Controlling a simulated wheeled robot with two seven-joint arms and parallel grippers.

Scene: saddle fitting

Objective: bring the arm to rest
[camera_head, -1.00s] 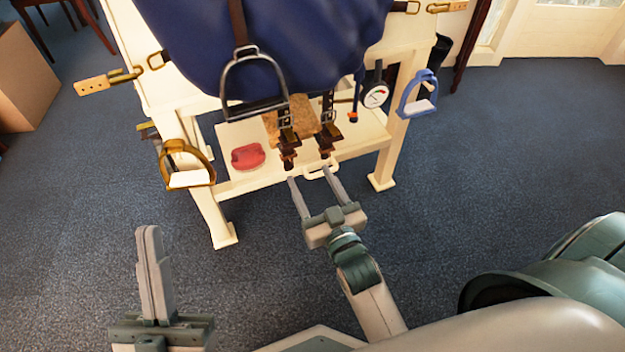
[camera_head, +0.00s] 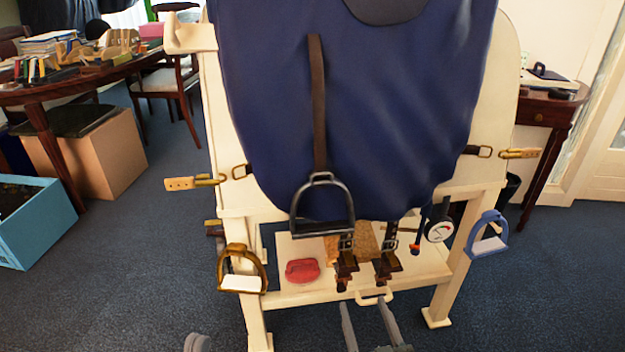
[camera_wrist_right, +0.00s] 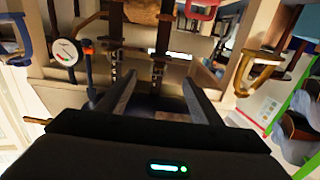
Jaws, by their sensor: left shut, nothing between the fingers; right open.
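A cream stand (camera_head: 508,95) carries a blue saddle cover (camera_head: 400,110). A dark stirrup (camera_head: 322,205), a brass stirrup (camera_head: 242,270), a blue stirrup (camera_head: 487,236) and a gauge (camera_head: 439,230) hang there.

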